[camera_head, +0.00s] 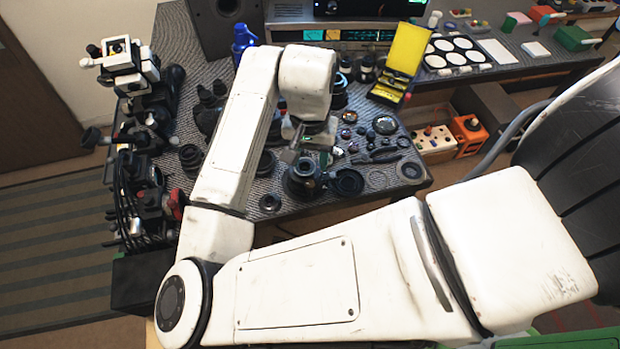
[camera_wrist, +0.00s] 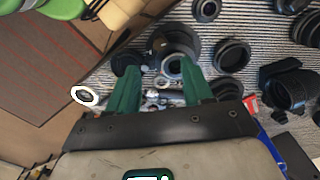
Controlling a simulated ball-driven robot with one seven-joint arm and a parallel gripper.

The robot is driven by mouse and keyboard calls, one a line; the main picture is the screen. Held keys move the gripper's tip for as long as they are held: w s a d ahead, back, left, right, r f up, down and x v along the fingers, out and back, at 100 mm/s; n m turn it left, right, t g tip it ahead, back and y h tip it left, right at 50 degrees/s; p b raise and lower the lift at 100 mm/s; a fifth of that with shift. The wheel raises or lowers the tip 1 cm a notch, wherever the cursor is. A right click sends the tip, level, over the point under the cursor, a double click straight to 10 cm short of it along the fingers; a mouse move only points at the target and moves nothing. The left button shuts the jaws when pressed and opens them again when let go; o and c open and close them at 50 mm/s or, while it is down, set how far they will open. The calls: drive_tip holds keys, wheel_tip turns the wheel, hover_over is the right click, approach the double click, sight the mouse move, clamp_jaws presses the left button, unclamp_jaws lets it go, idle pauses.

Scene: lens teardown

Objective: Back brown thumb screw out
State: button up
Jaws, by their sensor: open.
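A dark lens body (camera_head: 302,178) stands upright on the striped mat near its front edge. In the wrist view the lens body (camera_wrist: 183,43) lies just beyond my fingertips, with a pale ring-shaped opening in its near part. My gripper (camera_wrist: 160,72) has two green fingers spread apart, with nothing held between them. In the head view my wrist hangs above and just behind the lens body, and the fingers are hard to make out. I cannot make out a brown thumb screw; it is too small or hidden.
Loose rings and lens parts lie close around, among them a black ring (camera_head: 346,183) and a small ring (camera_head: 270,202). A yellow case (camera_head: 405,55) stands at the back. Black equipment (camera_head: 140,180) crowds the left. The mat's front edge is close to the lens body.

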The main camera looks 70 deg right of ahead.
sight(310, 184)
wheel_tip(310, 184, down, 9)
drive_tip(key=shift+f, duration=0.1)
idle(0.3)
clamp_jaws()
idle(0.4)
